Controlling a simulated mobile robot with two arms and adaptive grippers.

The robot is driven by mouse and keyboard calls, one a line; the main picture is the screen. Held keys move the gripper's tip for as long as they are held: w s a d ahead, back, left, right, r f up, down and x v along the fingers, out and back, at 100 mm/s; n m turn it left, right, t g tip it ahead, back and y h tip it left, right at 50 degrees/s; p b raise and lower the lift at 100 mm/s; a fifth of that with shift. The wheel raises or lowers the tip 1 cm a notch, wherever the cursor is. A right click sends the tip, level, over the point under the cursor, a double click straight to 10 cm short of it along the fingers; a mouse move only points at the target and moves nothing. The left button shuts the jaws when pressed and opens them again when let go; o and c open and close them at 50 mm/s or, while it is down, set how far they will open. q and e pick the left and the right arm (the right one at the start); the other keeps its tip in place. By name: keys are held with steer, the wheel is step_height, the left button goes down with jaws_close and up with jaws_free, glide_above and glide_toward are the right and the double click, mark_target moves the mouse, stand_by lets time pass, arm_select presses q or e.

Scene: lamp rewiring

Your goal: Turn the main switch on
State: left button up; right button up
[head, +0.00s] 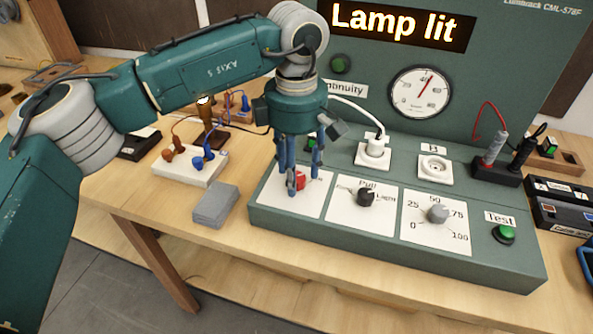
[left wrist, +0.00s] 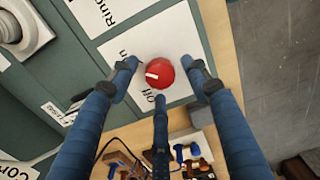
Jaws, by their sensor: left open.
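The main switch is a red round knob (head: 301,180) on a white plate at the left end of the green console. In the left wrist view the knob (left wrist: 160,73) shows a white mark pointing left in the picture. The "Off" label (left wrist: 147,96) and a partly covered label ending in "n" (left wrist: 122,54) are beside it. I cannot tell which label the mark meets. My left gripper (head: 300,182) points down over the knob, its three blue fingers spread around it and open. My right gripper is not in view.
The console display (head: 400,24) reads "Lamp lit". A black knob (head: 366,196), a grey dial (head: 437,213) and a green Test button (head: 504,234) are to the right. A grey block (head: 214,205) and a white terminal block (head: 190,165) are left of the console.

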mark_target(297, 176)
arm_select(q)
step_height(297, 176, up, 12)
steer(key=shift+f, duration=0.25)
stand_by(0.3)
